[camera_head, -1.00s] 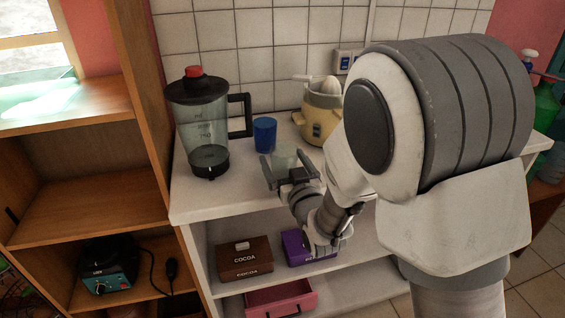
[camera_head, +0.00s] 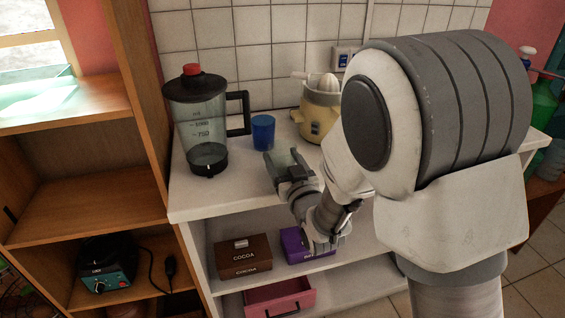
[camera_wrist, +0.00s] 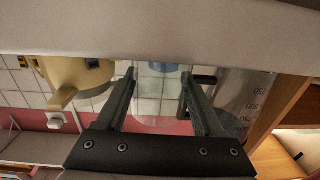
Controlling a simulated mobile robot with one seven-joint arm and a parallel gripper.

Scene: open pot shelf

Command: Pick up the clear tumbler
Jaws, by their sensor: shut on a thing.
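The clear tumbler (camera_wrist: 157,100) shows in the wrist view as a see-through shape between the two fingers. My gripper (camera_wrist: 158,90) is shut on it, one finger on each side. In the head view my gripper (camera_head: 284,160) is over the front part of the white counter, in front of the blue cup. The tumbler is faint there, partly hidden by the fingers, and its base is hard to make out.
The blue cup (camera_head: 263,132) stands behind my gripper. A blender jug (camera_head: 207,120) with a red knob is at the left, and a yellow juicer (camera_head: 319,108) is at the back right. Cocoa (camera_head: 243,257) and purple (camera_head: 306,244) boxes sit on the shelf below.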

